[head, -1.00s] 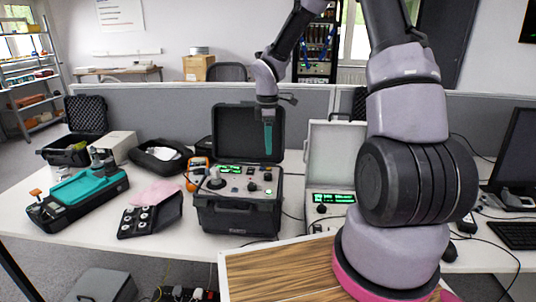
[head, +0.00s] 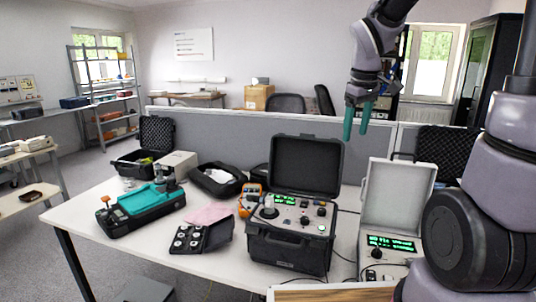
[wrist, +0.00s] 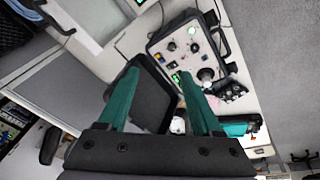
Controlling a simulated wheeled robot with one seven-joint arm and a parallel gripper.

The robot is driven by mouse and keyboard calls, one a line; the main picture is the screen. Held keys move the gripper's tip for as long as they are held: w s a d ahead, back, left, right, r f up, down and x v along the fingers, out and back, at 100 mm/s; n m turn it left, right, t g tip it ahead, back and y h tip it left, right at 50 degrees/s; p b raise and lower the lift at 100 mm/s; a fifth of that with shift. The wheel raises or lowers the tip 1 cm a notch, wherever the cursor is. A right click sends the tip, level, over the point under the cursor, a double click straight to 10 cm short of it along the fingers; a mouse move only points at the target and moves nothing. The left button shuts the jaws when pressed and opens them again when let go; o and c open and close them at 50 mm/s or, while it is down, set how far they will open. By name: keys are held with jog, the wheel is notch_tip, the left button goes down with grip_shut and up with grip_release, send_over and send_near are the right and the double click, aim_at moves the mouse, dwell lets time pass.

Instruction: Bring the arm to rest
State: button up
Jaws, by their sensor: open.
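My gripper (head: 357,119) hangs in the air at the upper right of the head view, its two teal fingers pointing down and apart. It is open with nothing between the fingers. It is in front of the grey partition, above and to the right of the open black case (head: 290,246). In the wrist view my gripper (wrist: 160,88) shows its two teal fingers spread, with the black case's control panel (wrist: 188,48) beyond them. My arm comes in from the right side of the head view.
The white table (head: 100,207) holds a teal and black device (head: 145,208), a tray of round parts (head: 203,235), an orange meter (head: 251,200) and a grey case (head: 397,200) with a lit display. A grey partition (head: 230,128) runs behind. The air around my gripper looks clear.

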jog(key=s+r+m+t+y, duration=0.1)
jog(key=s+r+m+t, duration=0.1)
jog(key=s+r+m, duration=0.3)
jog(key=s+d+r+m+t+y, duration=0.1)
jog(key=s+r+m, duration=0.3)
jog(key=s, duration=0.5)
jog(key=shift+s+r+m+t, duration=0.15)
jog(key=shift+r+m+t, duration=0.25)
jog(key=shift+m+t, duration=0.25)
jog(key=shift+d, duration=0.1)
dwell(1.1)
